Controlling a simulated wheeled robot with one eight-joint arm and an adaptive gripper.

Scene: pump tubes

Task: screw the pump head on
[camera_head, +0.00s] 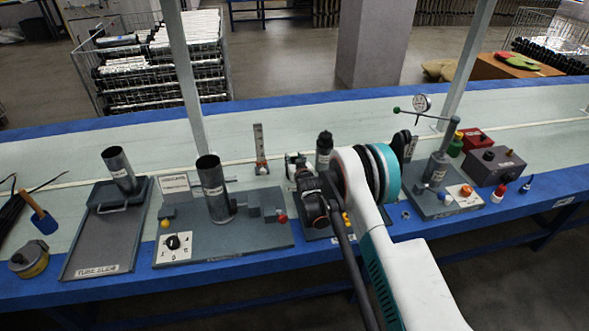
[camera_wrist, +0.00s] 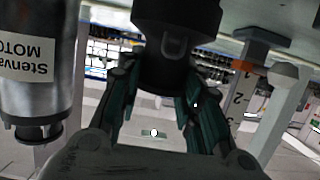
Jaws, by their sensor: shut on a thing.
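My gripper (camera_wrist: 165,95) is shut on a black round part in the wrist view, which I take to be the pump head (camera_wrist: 178,45). The fingers press it from both sides. Its outer end is cut off by the picture edge. In the head view my gripper (camera_head: 300,170) is over the middle station, and the held part cannot be made out there. A cylinder with a dark top and a white label (camera_head: 325,150) stands just right of my gripper. It seems to be the silver motor (camera_wrist: 35,65) beside the held part in the wrist view. The thread is hidden.
A plate with an upright metal tube (camera_head: 212,190) stands left of my gripper, beside the tube tray (camera_head: 95,250). A scale post (camera_head: 260,148) stands behind. The back of the table is mostly clear.

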